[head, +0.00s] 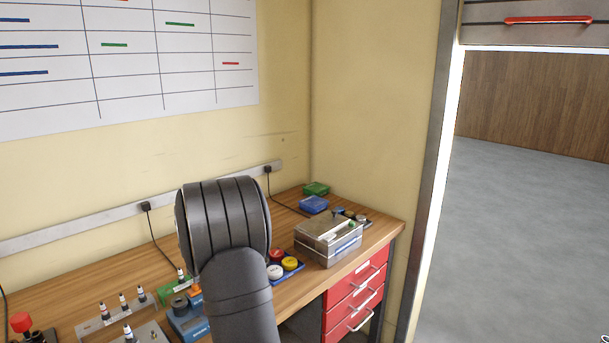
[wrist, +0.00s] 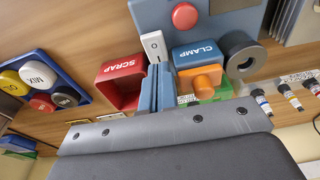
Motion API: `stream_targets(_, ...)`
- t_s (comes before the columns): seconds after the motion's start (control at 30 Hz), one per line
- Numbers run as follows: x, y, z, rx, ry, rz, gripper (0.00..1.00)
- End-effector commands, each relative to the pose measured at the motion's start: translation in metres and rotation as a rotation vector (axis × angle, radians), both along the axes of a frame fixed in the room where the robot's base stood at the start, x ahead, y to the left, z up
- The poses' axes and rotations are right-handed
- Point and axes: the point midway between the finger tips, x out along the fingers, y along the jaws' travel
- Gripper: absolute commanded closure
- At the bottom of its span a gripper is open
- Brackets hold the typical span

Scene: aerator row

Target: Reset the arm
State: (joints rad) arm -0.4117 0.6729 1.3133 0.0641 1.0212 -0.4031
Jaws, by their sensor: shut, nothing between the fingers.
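My gripper (wrist: 157,88) shows in the wrist view as two blue-grey fingers pressed together, with nothing between them. In the head view my dark arm covers the middle of the bench, and the gripper cannot be made out. In the wrist view the fingers appear between the red SCRAP bin (wrist: 118,85) and the blue CLAMP block (wrist: 196,55) with its orange part. Several small dark vials (wrist: 262,102) stand at the right of the wrist view. In the head view, similar vials (head: 123,300) stand in a grey rack (head: 98,324).
The wooden bench (head: 50,297) also carries a blue tray of round caps (wrist: 70,72), a metal box (head: 326,248), a blue box (head: 313,204) and a green box (head: 316,188). A red button (head: 20,322) is at lower left. Red drawers (head: 350,310) and open floor (head: 520,220) lie right.

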Motion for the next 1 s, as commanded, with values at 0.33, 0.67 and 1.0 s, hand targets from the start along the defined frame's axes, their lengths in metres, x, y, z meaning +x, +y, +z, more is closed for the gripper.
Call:
stream_targets(0.33,0.0,0.0,0.045,0.0,0.0,0.0,1.0)
stream_targets(0.67,0.001,0.0,0.024,0.002,-0.005,0.0,1.0)
stream_targets(1.0,0.001,0.0,0.024,0.002,-0.005,0.0,1.0)
